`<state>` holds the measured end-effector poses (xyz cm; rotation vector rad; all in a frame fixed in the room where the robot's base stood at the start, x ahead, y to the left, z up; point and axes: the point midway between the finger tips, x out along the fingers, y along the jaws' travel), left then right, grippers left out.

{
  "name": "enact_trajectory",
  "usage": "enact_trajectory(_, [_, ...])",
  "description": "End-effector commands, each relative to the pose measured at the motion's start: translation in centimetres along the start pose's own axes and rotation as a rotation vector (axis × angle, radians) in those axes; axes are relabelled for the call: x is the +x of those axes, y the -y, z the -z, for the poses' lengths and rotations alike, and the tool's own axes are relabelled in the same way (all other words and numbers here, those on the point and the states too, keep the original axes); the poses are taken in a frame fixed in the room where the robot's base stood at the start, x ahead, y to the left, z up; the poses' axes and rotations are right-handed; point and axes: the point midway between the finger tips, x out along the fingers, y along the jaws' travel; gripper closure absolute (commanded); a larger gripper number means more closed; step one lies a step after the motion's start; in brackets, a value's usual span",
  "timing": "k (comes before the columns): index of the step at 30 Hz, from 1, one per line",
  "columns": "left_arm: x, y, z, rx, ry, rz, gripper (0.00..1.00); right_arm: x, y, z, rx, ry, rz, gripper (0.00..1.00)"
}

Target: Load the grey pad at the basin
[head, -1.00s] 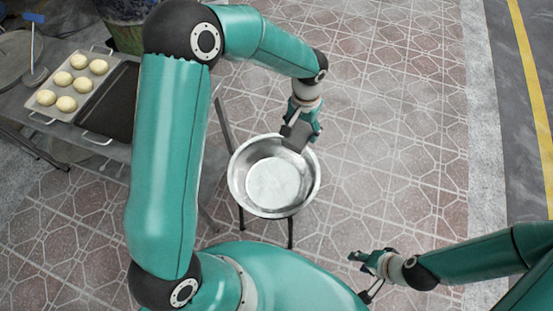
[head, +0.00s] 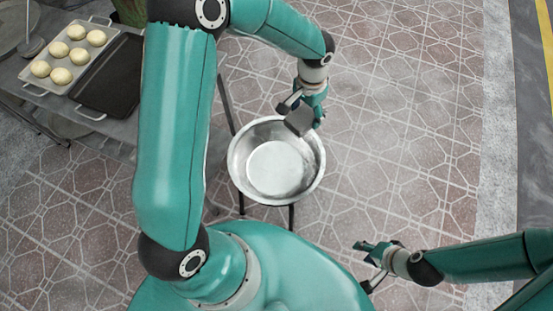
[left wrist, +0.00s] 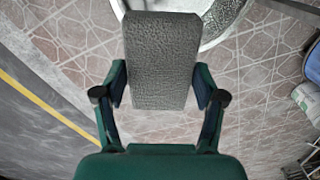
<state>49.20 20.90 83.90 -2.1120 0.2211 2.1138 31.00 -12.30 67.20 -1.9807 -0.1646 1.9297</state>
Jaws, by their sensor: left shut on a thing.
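The grey pad (head: 299,119) is a small rough-textured block. My left gripper (head: 306,104) is shut on it and holds it over the upper right rim of the basin. In the left wrist view the pad (left wrist: 161,60) sits between the two fingers of the left gripper (left wrist: 160,88), with the basin (left wrist: 232,12) behind it. The basin (head: 275,168) is a round silver metal bowl on a dark stand, and its inside is bright and pale at the bottom.
A table (head: 118,142) at the left carries a light tray (head: 48,84) of several pale dough balls and a dark empty tray (head: 110,80). My left arm passes between table and basin. The tiled floor (head: 420,130) right of the basin is clear.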

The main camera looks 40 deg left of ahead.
Motion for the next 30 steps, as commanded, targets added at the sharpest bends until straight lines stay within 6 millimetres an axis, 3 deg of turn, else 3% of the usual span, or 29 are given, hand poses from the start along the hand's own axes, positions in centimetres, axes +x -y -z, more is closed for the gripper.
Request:
enact_trajectory(1, [3.3,0.4,-0.4,0.056,0.001,0.000,0.58,3.1,-1.1,0.0,0.000,0.001,0.000,0.60])
enact_trajectory(3, [5.7,0.9,-0.9,0.152,0.002,-0.001,0.58,5.5,-2.0,0.0,0.000,0.001,0.000,0.60])
enact_trajectory(18, [21.6,4.2,-4.5,0.867,0.001,-0.001,0.58,20.8,-7.5,0.1,0.000,0.000,0.000,0.60])
enact_trajectory(24, [25.0,4.9,-5.5,1.058,0.001,-0.001,0.58,24.1,-8.7,0.1,0.000,0.000,0.000,0.60])
enact_trajectory(30, [26.1,5.2,-5.9,1.132,0.001,-0.002,0.58,25.1,-9.1,0.1,0.000,0.000,0.000,0.60])
